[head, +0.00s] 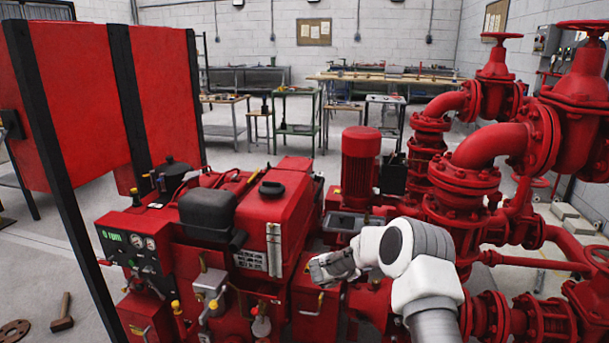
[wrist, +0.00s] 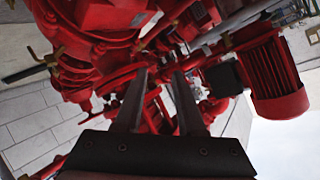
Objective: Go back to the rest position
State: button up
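My gripper (head: 318,268) shows in the head view at the end of my white arm, above the red pump machinery and to the right of the red engine (head: 270,215). In the wrist view my gripper (wrist: 159,76) has its two dark fingers apart, with nothing held between them. Red pipework shows beyond the fingertips. I cannot tell how far the fingers are from it.
A red motor (head: 361,160) stands just behind my arm; it also shows in the wrist view (wrist: 268,75). Red valves and pipes (head: 465,180) crowd the right. Workbenches (head: 385,80) stand at the back. A hammer (head: 63,314) lies on the floor.

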jog(key=s+a+r+n+t+y, duration=0.15)
jog(key=a+r+n+y, duration=0.3)
jog(key=r, duration=0.65)
jog(key=a+r+n+t+y, duration=0.3)
jog(key=a+r, duration=0.2)
jog(key=r, duration=0.6)
jog(key=s+a+r+n+g+y, duration=0.1)
jog(key=s+a+r+n+y, duration=0.1)
jog(key=s+r, duration=0.3)
jog(key=s+a+r+n+g+y, duration=0.1)
jog(key=s+r+n, duration=0.2)
jog(key=s, duration=0.4)
jog(key=s+d+f+n+g+h+p, duration=0.1)
jog(key=s+d+f+n+g, duration=0.2)
jog(key=s, duration=1.5)
jog(key=s+d+g+h, duration=0.1)
jog(key=s+d+g, duration=0.3)
jog(key=s, duration=1.3)
notch_tip(320, 180, up, 23)
jog(key=p, duration=2.4)
jog(key=shift+d+r+t, duration=0.2)
jog(key=shift+d+t, duration=0.25)
jog(key=shift+d, duration=0.15)
